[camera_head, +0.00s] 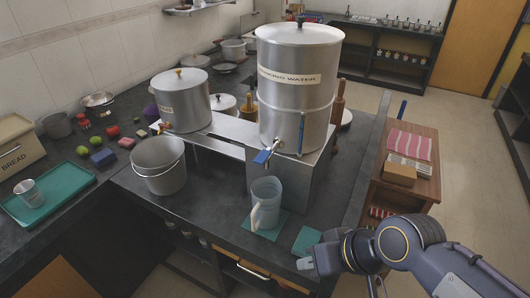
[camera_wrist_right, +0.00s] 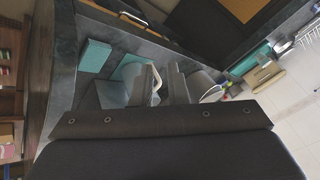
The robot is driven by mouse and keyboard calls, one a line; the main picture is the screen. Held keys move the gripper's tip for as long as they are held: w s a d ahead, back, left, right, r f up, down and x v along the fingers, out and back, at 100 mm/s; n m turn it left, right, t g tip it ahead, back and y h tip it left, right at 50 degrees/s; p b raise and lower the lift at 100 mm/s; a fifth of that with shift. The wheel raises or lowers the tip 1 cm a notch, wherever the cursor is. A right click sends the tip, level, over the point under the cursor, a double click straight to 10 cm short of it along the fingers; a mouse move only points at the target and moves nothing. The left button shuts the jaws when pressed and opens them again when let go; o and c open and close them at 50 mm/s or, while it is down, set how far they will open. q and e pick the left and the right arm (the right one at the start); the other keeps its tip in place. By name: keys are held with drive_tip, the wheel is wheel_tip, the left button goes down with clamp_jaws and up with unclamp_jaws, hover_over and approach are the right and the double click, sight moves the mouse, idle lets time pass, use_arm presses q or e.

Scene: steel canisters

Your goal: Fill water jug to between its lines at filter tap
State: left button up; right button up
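The translucent pale jug (camera_head: 265,205) stands upright on a teal mat (camera_head: 280,226) at the counter's front, below the tap (camera_head: 267,154) with its blue lever, on the large steel drinking-water canister (camera_head: 298,90). Its lines and any water in it are too small to tell. My right gripper (camera_head: 305,263) is right of and in front of the jug, apart from it, near a second teal mat (camera_head: 307,240). My left gripper is not in view.
A smaller canister (camera_head: 182,100) stands on the steel stand, with a steel bucket (camera_head: 159,165) in front. A teal tray (camera_head: 50,196) with a cup (camera_head: 28,192) and a bread box (camera_head: 18,148) are at left. A wooden cart (camera_head: 405,178) stands to the right.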

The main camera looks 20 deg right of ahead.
drive_tip(key=w+d+r+n, duration=0.1)
drive_tip(key=w+r, duration=0.2)
drive_tip(key=w+d+r+n+b, duration=0.1)
drive_tip(key=w+r, duration=0.1)
drive_tip(key=w, duration=0.1)
drive_tip(key=w+d+r+n+b, duration=0.1)
drive_tip(key=w+r, duration=0.2)
drive_tip(key=shift+w+d+r+n+t+y, duration=0.15)
drive_tip(key=shift+w+r+n+t+y, duration=0.15)
drive_tip(key=shift+w+r+n+y, duration=0.1)
clamp_jaws()
drive_tip(key=w+d+r+n+y+b, duration=0.1)
drive_tip(key=w+d+r+n+b, duration=0.1)
drive_tip(key=w+r+n, duration=0.3)
drive_tip(key=shift+w+d+r+n+t, duration=0.45)
drive_tip(key=shift+w+r, duration=1.3)
drive_tip(key=shift+w, duration=1.65)
drive_tip(key=shift+d, duration=0.1)
hover_over(257, 157)
drive_tip(key=s+d, duration=0.2)
wheel_tip(257, 157, down, 7)
wheel_tip(257, 157, down, 4)
drive_tip(key=shift+a+f+p, duration=0.1)
drive_tip(key=shift+p, duration=0.2)
